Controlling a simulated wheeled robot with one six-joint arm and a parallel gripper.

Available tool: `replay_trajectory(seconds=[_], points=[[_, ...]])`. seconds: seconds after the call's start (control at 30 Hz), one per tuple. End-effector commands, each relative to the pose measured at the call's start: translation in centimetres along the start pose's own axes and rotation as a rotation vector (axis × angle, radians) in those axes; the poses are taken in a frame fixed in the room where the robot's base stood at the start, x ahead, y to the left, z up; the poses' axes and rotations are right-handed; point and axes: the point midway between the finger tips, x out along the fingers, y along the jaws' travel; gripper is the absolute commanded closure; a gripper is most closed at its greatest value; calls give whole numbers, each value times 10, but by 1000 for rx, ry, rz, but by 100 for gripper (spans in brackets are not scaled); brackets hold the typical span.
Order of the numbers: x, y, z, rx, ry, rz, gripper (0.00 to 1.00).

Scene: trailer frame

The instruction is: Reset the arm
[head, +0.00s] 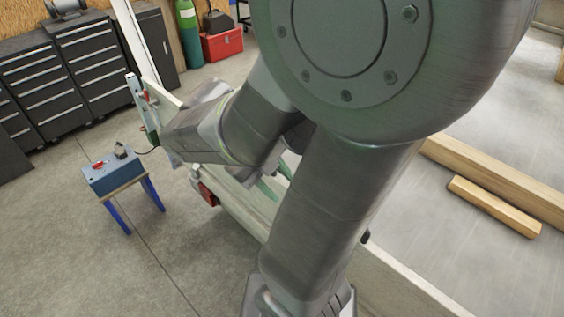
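My own arm crosses the middle of the head view, with a large round joint at the top, one thick link running down to the bottom edge and another reaching left. My gripper cannot be made out; no fingertips show. The trailer frame (408,284) runs diagonally behind the arm, and the arm hides much of its side. A red lamp (208,194) sits low on its outer side. A post (143,112) with red and green parts stands at its far left corner, close to the left link in the picture; I cannot tell if they touch.
A blue-legged stand (131,194) with a blue-grey box (112,173) is on the left, a cable running toward the trailer. Dark drawer cabinets (68,75), a green cylinder (189,35) and a red toolbox (222,43) line the back. Wooden beams (495,205) lie at right.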

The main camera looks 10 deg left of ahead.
Motion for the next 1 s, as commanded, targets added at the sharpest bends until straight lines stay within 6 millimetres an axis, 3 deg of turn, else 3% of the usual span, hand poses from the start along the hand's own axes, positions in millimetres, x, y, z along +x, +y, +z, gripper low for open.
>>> replay_trajectory(seconds=[0.47, 1.0], points=[[8, 0, 0, 1, 3, -1, 62], [97, -1, 0, 1, 6, -1, 62]])
